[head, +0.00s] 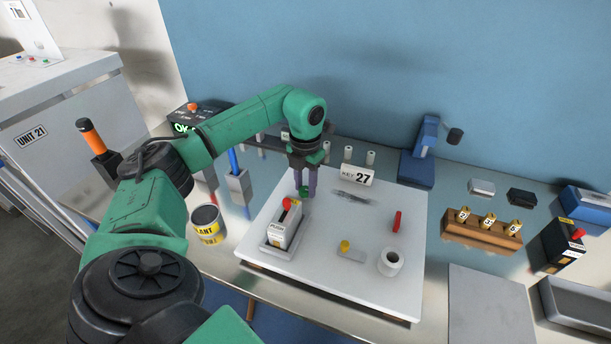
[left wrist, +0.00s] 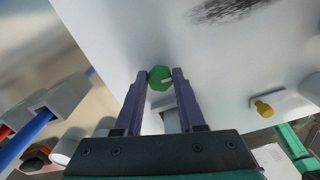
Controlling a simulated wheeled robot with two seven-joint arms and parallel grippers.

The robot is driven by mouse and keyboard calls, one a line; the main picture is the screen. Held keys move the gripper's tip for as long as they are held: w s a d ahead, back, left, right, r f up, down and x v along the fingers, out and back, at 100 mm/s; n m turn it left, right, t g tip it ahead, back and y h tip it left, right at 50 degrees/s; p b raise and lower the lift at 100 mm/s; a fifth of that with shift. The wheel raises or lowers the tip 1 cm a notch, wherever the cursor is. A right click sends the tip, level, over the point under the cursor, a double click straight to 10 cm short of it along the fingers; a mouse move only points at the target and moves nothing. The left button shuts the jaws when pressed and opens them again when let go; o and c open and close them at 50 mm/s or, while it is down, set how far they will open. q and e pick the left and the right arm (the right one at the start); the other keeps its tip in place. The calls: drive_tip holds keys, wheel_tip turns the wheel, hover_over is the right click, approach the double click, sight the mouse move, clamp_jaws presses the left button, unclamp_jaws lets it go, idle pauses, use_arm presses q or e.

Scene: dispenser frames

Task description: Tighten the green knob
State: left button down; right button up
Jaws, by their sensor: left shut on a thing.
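The green knob (left wrist: 160,78) shows in the left wrist view as a small faceted green piece with a pale mark, over the white board. In the head view the green knob (head: 304,190) is partly hidden by my fingers. My left gripper (head: 305,188) points down at the far left part of the white board (head: 335,285). Its two purple fingers, also in the left wrist view (left wrist: 161,80), are shut on the knob, one on each side. My right gripper is not in view.
A white box with a red knob (head: 285,225) stands close in front of my left gripper. A yellow knob (head: 345,246), a red handle (head: 397,221) and a white cylinder (head: 391,262) are on the board. A can (head: 207,224) stands left of it. A wooden block with brass locks (head: 481,231) is at right.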

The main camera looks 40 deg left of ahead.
use_arm(q)
drive_tip(key=shift+w+a+r+n, duration=0.1)
drive_tip(key=shift+n, duration=0.45)
drive_tip(key=shift+w+r+n, duration=0.1)
drive_tip(key=shift+n, duration=0.45)
drive_tip(key=c, duration=0.5)
unclamp_jaws()
drive_tip(key=shift+s, duration=0.1)
drive_tip(key=shift+f, duration=0.1)
